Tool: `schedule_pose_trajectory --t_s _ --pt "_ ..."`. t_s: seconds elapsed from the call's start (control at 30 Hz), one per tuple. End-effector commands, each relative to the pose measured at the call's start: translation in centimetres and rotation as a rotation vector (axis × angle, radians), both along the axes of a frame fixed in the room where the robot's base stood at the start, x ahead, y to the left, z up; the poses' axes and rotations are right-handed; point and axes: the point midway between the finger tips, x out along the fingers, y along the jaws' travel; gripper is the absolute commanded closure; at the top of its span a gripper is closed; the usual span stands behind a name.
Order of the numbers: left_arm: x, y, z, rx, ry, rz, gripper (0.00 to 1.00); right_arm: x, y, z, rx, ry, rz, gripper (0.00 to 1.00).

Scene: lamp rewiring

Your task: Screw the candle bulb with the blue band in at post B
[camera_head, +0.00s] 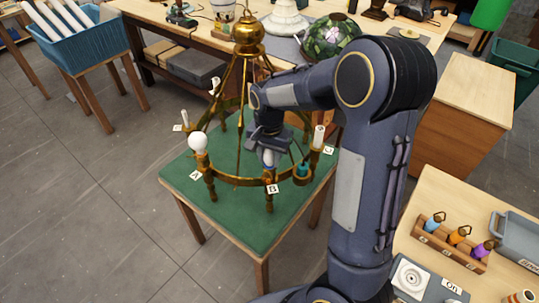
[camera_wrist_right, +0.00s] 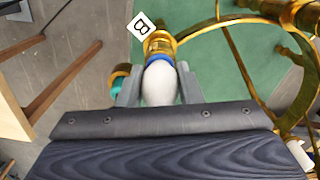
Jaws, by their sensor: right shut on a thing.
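The brass chandelier (camera_head: 240,100) stands on a green-topped table (camera_head: 235,222). Post B carries a white B tag (camera_head: 271,189), also seen in the right wrist view (camera_wrist_right: 141,25). My right gripper (camera_head: 268,153) is shut on the white candle bulb (camera_wrist_right: 160,84) at post B, one finger on each side. The bulb's blue band (camera_wrist_right: 159,60) lies against the brass cup (camera_wrist_right: 160,43) of post B, in line with it. The bulb's base is hidden, so I cannot tell how deep it sits. My left gripper is not in view.
A round white bulb (camera_head: 198,142) stands at post A. A teal piece (camera_head: 302,170) sits on the ring beside post B. A white candle sleeve (camera_head: 319,136) is near tag C. Chandelier arms and rods surround my gripper. A side bench (camera_head: 440,190) stands at right.

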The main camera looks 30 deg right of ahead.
Motion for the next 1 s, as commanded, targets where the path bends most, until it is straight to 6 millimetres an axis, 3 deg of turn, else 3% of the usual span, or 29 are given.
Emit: schedule_pose_trajectory --t_s 0.1,0.4,0.83,1.0 --pt "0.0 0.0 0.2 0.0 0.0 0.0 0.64 0.0 0.0 0.0 0.0 0.0 -0.082 0.95" --pt "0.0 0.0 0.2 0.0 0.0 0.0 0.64 0.0 0.0 0.0 0.0 0.0 -0.102 0.95" --pt "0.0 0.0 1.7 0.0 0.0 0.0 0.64 0.0 0.1 0.1 0.0 0.0 -0.557 0.95" --pt "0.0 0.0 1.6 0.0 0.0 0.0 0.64 0.1 0.0 0.0 0.001 -0.001 -0.596 0.95"
